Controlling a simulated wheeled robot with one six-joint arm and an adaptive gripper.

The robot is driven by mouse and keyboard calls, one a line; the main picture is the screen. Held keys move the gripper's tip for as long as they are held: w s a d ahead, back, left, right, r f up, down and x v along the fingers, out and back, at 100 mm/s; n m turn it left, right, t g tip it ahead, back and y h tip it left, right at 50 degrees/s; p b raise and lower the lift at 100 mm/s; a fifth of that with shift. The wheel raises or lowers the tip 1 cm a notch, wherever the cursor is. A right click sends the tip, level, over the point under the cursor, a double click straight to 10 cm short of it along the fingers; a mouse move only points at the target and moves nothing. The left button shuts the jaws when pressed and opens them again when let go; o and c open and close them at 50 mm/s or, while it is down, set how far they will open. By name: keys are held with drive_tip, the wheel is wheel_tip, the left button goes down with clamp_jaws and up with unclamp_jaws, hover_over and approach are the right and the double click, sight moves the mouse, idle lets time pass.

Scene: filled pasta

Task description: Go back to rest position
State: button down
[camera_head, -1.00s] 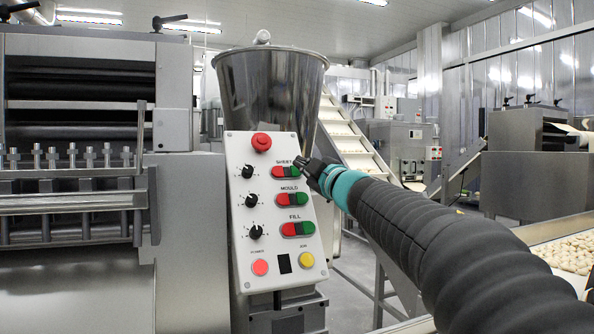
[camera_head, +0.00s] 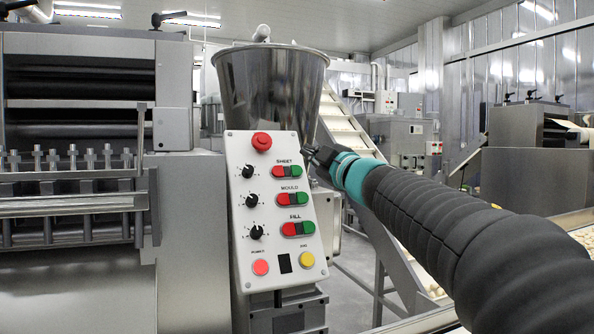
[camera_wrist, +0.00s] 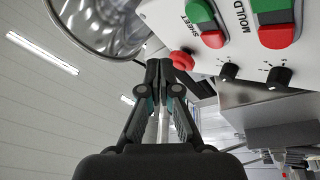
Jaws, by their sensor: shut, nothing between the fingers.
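My gripper (camera_head: 316,158) is shut and empty. In the head view it is just right of the white control panel (camera_head: 242,186), level with the SHEET buttons (camera_head: 287,171), and my arm reaches in from the lower right. Whether it touches the panel cannot be told from this view. In the wrist view my gripper (camera_wrist: 164,64) has its fingertips together below the metal hopper (camera_wrist: 104,22) and left of the red emergency knob (camera_wrist: 182,60). The panel also carries MOULD buttons (camera_head: 295,199), FILL buttons (camera_head: 298,228) and black dials.
A steel roller machine (camera_head: 190,235) stands on the left. The steel hopper (camera_head: 272,85) rises behind the panel. An inclined conveyor (camera_head: 345,130) is behind my gripper. A tray of pasta (camera_head: 583,237) lies at the right edge, partly hidden by my arm.

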idle(0.3)
drive_tip(key=w+d+f+m+g+h, duration=0.1)
drive_tip(key=d+f+m+h, duration=0.85)
drive_tip(key=f, duration=0.25)
drive_tip(key=s+d+f+m+g+h, duration=0.25)
drive_tip(key=s+d+f+g, duration=0.2)
drive_tip(key=f, duration=0.35)
drive_tip(key=s+a+f+m+g+y, duration=0.1)
drive_tip(key=s+a+f+g, duration=0.1)
drive_tip(key=s+f, duration=0.5)
drive_tip(key=s+a+f+m+g+y, duration=0.1)
drive_tip(key=s+a+f+g, duration=0.2)
drive_tip(key=s+f, duration=0.5)
drive_tip(key=s+a+f+m+g+y, duration=0.1)
drive_tip(key=s+f, duration=0.7)
drive_tip(key=s, duration=0.8)
drive_tip(key=shift+s+a+f+m+g, duration=0.15)
drive_tip(key=shift+a+m+g, duration=0.15)
drive_tip(key=shift+a+g, duration=0.2)
drive_tip(key=shift+s+a+f+m+g, duration=0.1)
drive_tip(key=shift+a+m+g, duration=0.25)
drive_tip(key=shift+g, duration=0.2)
drive_tip(key=shift+s+r+t, duration=0.2)
drive_tip(key=shift+r+t, duration=0.1)
drive_tip(key=shift+r, duration=0.3)
